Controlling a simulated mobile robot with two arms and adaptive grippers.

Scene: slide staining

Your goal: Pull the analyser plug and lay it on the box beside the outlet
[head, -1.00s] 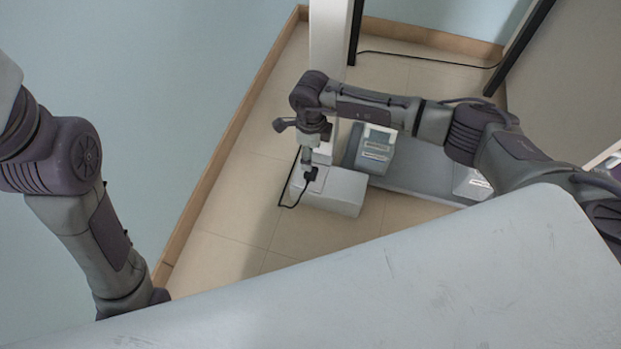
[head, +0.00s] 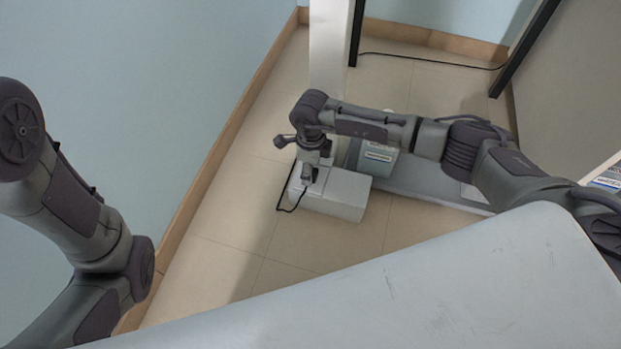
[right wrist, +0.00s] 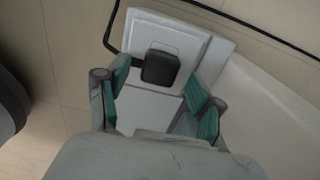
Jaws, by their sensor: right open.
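The black analyser plug (right wrist: 160,68) is against a white plate on top of the light grey box (head: 347,194) in the right wrist view. I cannot tell whether it sits in a socket or only lies there. Its black cord (head: 290,209) loops down the box's left side. My right gripper (right wrist: 157,100) points down over the box, its two green-padded fingers spread with a gap on both sides of the plug. In the head view the right gripper (head: 309,174) hides most of the plug. My left gripper is out of view.
A white column (head: 328,45) rises behind the box. A grey container with a label (head: 378,155) stands on a low grey platform (head: 432,184) to the right. Tiled floor (head: 235,225) is clear left of the box. A pale surface (head: 400,290) fills the foreground.

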